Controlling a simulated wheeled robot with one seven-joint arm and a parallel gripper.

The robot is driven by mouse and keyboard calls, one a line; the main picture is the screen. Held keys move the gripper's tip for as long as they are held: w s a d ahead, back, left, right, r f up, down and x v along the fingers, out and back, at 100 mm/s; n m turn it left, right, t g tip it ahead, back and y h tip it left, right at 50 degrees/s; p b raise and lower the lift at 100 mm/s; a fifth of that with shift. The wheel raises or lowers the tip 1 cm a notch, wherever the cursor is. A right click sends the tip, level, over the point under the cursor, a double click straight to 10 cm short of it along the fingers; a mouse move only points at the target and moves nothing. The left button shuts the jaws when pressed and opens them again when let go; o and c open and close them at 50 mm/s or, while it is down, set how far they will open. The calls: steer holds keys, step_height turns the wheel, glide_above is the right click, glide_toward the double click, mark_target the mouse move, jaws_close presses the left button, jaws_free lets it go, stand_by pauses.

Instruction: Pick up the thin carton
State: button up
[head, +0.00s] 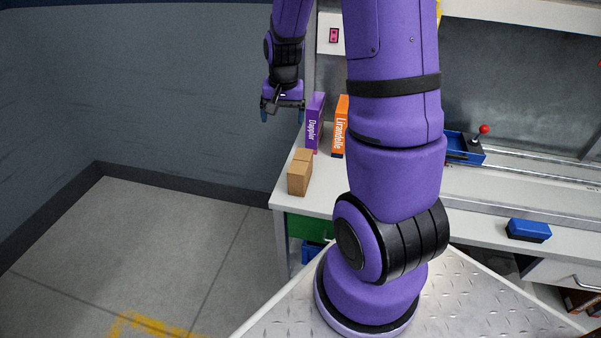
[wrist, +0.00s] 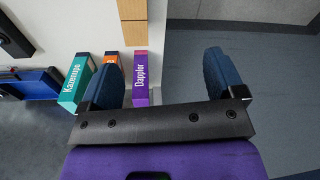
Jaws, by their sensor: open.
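Thin upright cartons stand on the white bench: a purple one marked Dappfor (head: 315,122) and an orange one marked Lirandelle (head: 340,130). In the wrist view the purple carton (wrist: 141,78) shows near the left finger, with the orange one (wrist: 112,58) and a teal one marked Kazempo (wrist: 78,86) further left. I cannot tell which of them the task means. My gripper (head: 283,112) is open and empty, left of the purple carton and apart from it in the head view. Its spread fingers also show in the wrist view (wrist: 160,76).
A brown cardboard box (head: 299,177) stands at the bench's left end, in front of the cartons. A blue device with a red knob (head: 466,148) and a blue block (head: 528,230) lie to the right. Floor left of the bench is clear. My arm hides the bench's middle.

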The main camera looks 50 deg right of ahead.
mark_target(301, 160)
steer(key=d+f, duration=0.1)
steer(key=f, duration=0.2)
steer(key=d+f+m, duration=0.1)
steer(key=d+f, duration=0.1)
steer(key=f, duration=0.2)
steer(key=d+f+m+g, duration=0.1)
steer(key=d+f, duration=0.1)
steer(key=f, duration=0.1)
steer(key=shift+s+d+f, duration=0.25)
steer(key=shift+s+f, duration=0.05)
steer(key=shift+m, duration=0.3)
step_height(301, 160, down, 5)
steer(key=shift+s+d+f, duration=0.1)
steer(key=shift+d, duration=0.05)
steer(key=shift+d+f, duration=0.15)
steer(key=shift+f, duration=2.9)
steer(key=c, duration=1.2)
steer(key=shift+r, duration=0.2)
